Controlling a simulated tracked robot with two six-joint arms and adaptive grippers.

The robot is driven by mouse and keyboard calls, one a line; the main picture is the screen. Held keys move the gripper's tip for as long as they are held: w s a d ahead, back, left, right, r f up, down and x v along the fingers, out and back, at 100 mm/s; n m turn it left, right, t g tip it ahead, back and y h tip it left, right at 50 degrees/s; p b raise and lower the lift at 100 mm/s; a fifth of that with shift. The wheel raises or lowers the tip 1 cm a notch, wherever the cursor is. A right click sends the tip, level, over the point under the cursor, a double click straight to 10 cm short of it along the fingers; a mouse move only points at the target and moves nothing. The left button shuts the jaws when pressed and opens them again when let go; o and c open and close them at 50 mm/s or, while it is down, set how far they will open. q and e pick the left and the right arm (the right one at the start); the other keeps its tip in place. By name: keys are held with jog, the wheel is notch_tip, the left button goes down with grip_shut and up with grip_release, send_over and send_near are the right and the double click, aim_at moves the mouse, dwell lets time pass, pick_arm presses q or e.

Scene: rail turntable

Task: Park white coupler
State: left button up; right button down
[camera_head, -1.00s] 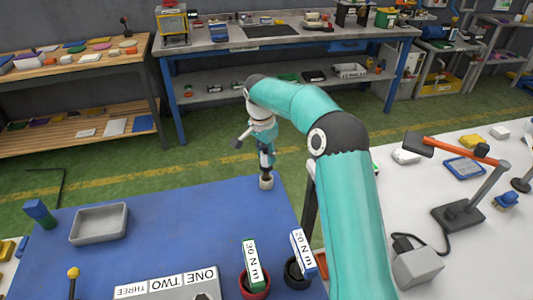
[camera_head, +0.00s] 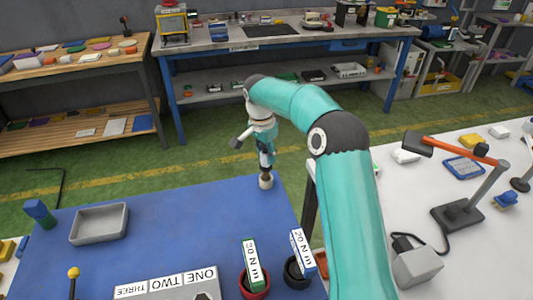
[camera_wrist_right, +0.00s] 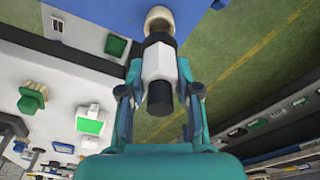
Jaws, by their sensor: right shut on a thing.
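The white coupler (camera_wrist_right: 157,65) is a white faceted body with a dark end, seen in the right wrist view between my right gripper's fingers (camera_wrist_right: 160,105). My right gripper (camera_head: 266,160) is shut on it and points down at the far right corner of the blue mat. A cream ring-shaped holder (camera_head: 266,182) stands directly below it; it also shows in the wrist view (camera_wrist_right: 159,15). The coupler's far end is at the holder's mouth; I cannot tell whether it is inside or just above. My left gripper is not in view.
The blue mat (camera_head: 180,225) carries a grey tray (camera_head: 99,224), a block labelled ONE TWO THREE (camera_head: 170,283), and 30 Nm (camera_head: 251,262) and 20 Nm (camera_head: 301,252) tools in cups. A white table (camera_head: 430,180) with an orange-armed stand (camera_head: 465,205) lies to the right.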

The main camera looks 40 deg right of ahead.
aim_at(266, 163)
jog(key=shift+f+b, duration=1.5)
jog(key=shift+f, duration=0.6)
jog(key=c, duration=0.7)
grip_release()
jog(key=r, duration=0.4)
jog(key=a+r, duration=0.1)
jog(key=r, duration=0.7)
jog(key=shift+a, duration=0.2)
jog(key=shift+f, duration=0.1)
